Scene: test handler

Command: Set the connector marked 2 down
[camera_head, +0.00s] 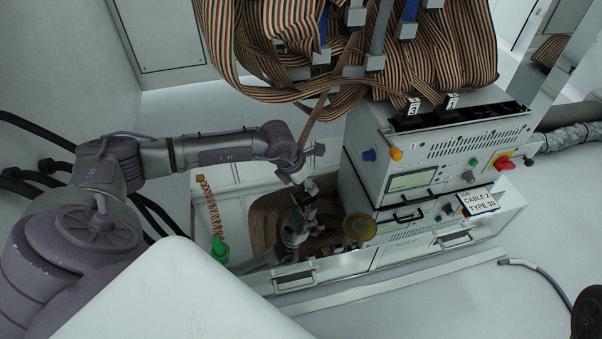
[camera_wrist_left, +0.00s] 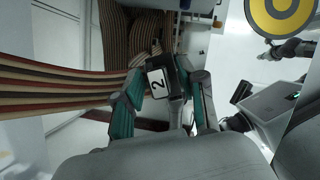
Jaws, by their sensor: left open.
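The connector marked 2 (camera_wrist_left: 157,82) is a dark block with a white label in the left wrist view. A striped ribbon cable (camera_wrist_left: 60,82) runs from it to the left. My left gripper (camera_wrist_left: 162,92) is open, with its teal-padded fingers on either side of the connector; whether they touch it is unclear. In the head view the left gripper (camera_head: 306,188) is small and dark, above a coiled striped cable, and the connector's label is not readable there. What looks like my right gripper (camera_head: 294,229) is lower down; its jaws are too small to judge.
A grey instrument rack (camera_head: 365,165) stands on the right, with connectors marked 3 (camera_head: 414,106) and 1 (camera_head: 452,101) on top. Many striped cables (camera_head: 290,40) hang above the arm. A yellow disc (camera_head: 359,227) juts from the rack near the grippers. A sign reads CABLE 2 TYPE 30 (camera_head: 478,202).

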